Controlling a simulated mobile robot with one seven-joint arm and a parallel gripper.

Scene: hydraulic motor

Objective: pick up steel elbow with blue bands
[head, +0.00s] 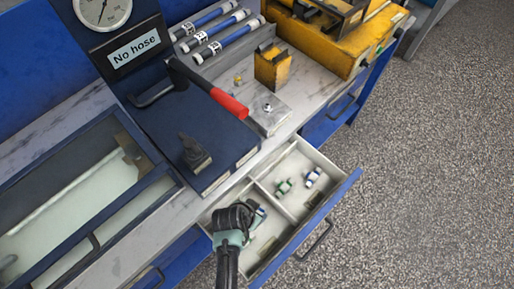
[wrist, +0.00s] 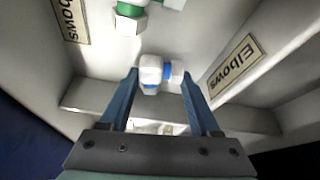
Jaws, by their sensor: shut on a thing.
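The steel elbow with blue bands (wrist: 150,70) is between the two blue fingers of my gripper (wrist: 160,78) in the wrist view. My gripper is shut on it. In the head view my gripper (head: 256,214) is down in the open drawer (head: 318,222), in its near left part, and hides most of the elbow. I cannot tell whether the elbow still touches the drawer floor.
A green-banded fitting (head: 284,186) and another blue-banded fitting (head: 313,176) lie in the drawer's far compartment. Dividers and labels reading "Elbows" (wrist: 235,65) are close by. Open floor is at right.

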